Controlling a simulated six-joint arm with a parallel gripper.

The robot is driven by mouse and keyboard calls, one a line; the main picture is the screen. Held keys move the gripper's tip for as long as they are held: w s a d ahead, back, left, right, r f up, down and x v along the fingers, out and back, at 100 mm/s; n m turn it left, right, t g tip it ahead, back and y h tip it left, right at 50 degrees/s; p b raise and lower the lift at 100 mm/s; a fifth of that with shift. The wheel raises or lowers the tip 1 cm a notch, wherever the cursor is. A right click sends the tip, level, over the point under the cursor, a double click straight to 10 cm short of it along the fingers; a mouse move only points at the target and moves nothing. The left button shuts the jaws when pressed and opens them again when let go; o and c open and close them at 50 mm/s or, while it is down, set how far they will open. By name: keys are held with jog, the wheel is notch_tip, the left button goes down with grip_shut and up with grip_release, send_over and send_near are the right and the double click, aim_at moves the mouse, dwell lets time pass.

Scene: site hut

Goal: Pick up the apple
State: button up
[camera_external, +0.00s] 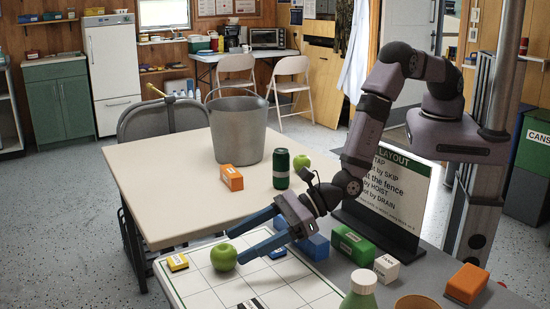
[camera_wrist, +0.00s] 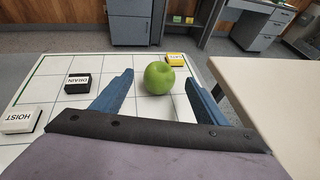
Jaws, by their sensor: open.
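A green apple (camera_external: 223,257) sits on a white gridded board (camera_external: 205,283) at the front of the external view. In the wrist view the apple (camera_wrist: 159,77) appears between and slightly beyond my two blue fingertips. My gripper (camera_external: 238,245) is open, its fingers low over the board and pointing at the apple. Neither finger visibly grips it; whether one touches it I cannot tell. A second green apple (camera_external: 301,163) stands on the cream table behind, beside a dark green can (camera_external: 281,169).
A yellow block (camera_external: 177,262) lies beyond the apple. DRAIN (camera_wrist: 77,83) and HOIST (camera_wrist: 20,120) blocks lie left in the wrist view. A grey bucket (camera_external: 237,130) and orange block (camera_external: 231,178) stand on the cream table (camera_external: 160,180). A sign (camera_external: 392,190) stands right of my gripper.

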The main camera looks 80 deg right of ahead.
jog(key=shift+x, duration=1.35)
jog(key=shift+c, duration=0.4)
jog(key=c, duration=1.2)
jog(key=shift+o, duration=0.2)
jog(key=shift+r, duration=0.25)
notch_tip(320, 180, up, 10)
jog(key=b, duration=0.2)
jog(key=shift+f, duration=0.25)
